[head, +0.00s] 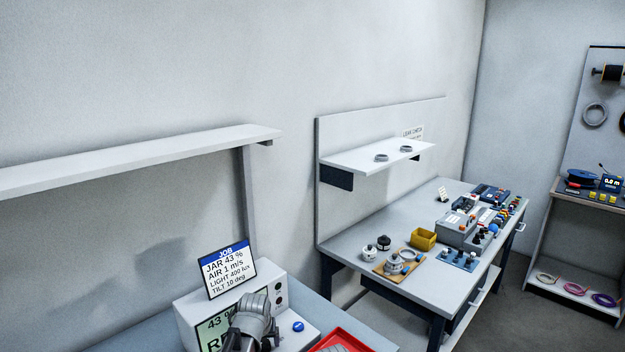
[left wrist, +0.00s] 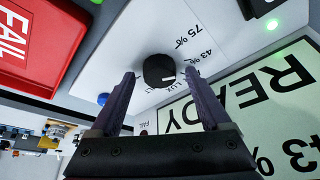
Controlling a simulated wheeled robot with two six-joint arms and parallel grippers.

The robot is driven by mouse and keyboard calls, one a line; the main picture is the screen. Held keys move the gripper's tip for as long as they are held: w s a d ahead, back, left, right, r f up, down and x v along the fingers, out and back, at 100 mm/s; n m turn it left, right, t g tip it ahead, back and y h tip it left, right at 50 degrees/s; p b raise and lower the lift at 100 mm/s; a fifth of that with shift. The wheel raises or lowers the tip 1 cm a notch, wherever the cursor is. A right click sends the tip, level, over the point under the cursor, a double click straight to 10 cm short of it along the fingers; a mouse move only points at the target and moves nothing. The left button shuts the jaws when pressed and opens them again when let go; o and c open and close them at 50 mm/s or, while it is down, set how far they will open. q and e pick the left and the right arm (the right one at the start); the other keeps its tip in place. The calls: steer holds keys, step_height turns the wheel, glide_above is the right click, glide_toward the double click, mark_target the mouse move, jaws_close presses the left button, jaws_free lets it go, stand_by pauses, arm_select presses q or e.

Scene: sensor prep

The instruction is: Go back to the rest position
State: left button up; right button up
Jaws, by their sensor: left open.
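My left gripper (head: 252,318) is at the bottom of the head view, in front of a white instrument box (head: 190,318). In the left wrist view its two fingers (left wrist: 161,78) are open and apart, with a round black knob (left wrist: 159,71) showing between their tips. I cannot tell whether the fingers touch the knob. The knob sits on a white panel (left wrist: 135,50) marked 75 % and 43 %. A pale green screen (left wrist: 255,100) reads READY. My right gripper is not in view.
A job card (head: 228,270) stands on the box. A red tray (head: 343,338) marked FAIL in the wrist view (left wrist: 40,40) lies to the right. A shelf (head: 140,158) overhangs behind; another bench (head: 400,290) stands farther right.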

arm_select(q)
steer(key=p+v, duration=0.7)
steer(key=v, duration=0.1)
steer(key=b+x, duration=0.8)
steer(key=shift+f, duration=0.35)
steer(key=shift+r+p, duration=0.25)
steer(key=shift+p, duration=0.05)
steer(key=m+h, duration=0.1)
steer(key=m, duration=0.1)
steer(key=shift+a+m, duration=0.1)
steer(key=shift+m, duration=0.3)
steer(key=m+h, duration=0.1)
steer(key=m, duration=0.1)
steer(key=m+h, duration=0.1)
steer(key=m, duration=0.1)
steer(key=shift+w+a+m+g, duration=0.15)
steer(key=shift+m+g, duration=0.25)
steer(key=p+v, duration=0.5)
steer(key=shift+r, duration=0.2)
